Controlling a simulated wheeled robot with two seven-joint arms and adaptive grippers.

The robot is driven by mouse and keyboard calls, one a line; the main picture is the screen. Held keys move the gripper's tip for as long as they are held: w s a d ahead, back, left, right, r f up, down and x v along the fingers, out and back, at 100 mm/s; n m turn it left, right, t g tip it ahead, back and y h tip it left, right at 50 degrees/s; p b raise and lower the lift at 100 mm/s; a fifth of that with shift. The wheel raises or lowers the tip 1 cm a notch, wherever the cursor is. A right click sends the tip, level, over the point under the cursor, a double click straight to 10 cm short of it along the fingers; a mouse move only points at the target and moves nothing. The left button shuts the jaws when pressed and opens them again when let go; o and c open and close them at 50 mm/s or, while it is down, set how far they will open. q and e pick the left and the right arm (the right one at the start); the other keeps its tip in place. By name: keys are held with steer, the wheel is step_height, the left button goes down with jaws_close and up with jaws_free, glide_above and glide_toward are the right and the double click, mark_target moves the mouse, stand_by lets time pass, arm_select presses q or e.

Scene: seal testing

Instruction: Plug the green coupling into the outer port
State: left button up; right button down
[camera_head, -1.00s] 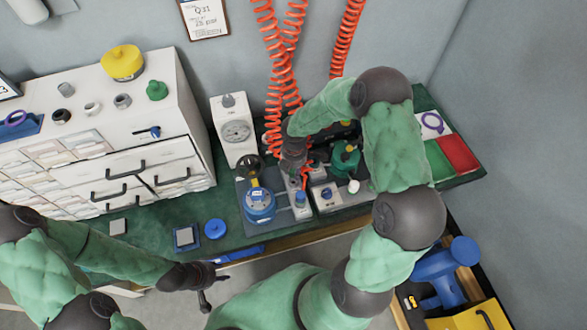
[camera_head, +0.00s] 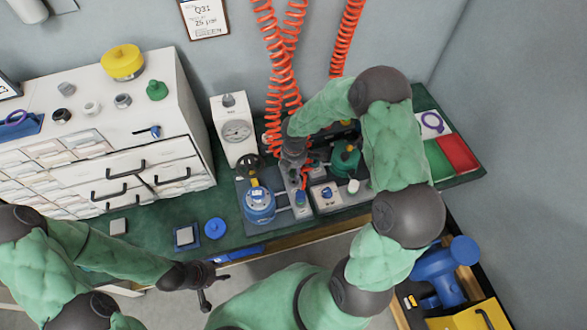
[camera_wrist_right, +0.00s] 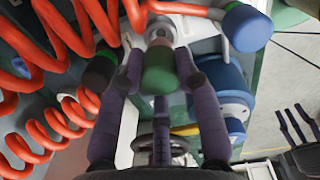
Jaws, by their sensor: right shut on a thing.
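My right gripper (camera_wrist_right: 160,85) is shut on the green coupling (camera_wrist_right: 160,68), which sits between its dark purple fingers in the right wrist view. A pale metal fitting (camera_wrist_right: 158,32) shows just beyond the coupling; I cannot tell whether they are joined or only in line. In the head view my right gripper (camera_head: 296,168) is over the test rig, between the blue regulator (camera_head: 259,207) and the green-capped unit (camera_head: 345,160). The arm hides the coupling there. I cannot tell which fitting is the outer port. My left gripper (camera_head: 213,287) is empty with spread fingers, in front of the bench.
Orange coiled hoses (camera_head: 275,70) hang close around my right gripper. In the right wrist view a blue-ended fitting (camera_wrist_right: 247,27) and a black-ended one (camera_wrist_right: 98,72) flank the coupling. A gauge box (camera_head: 236,130) stands behind. The green bench (camera_head: 165,210) has free room at left.

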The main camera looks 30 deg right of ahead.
steer(key=shift+f+b, duration=0.85)
steer(key=shift+f, duration=0.45)
steer(key=c, duration=0.8)
jaws_free()
steer(key=r, duration=1.2)
steer(key=shift+s, duration=0.2)
steer(key=shift+f, duration=0.1)
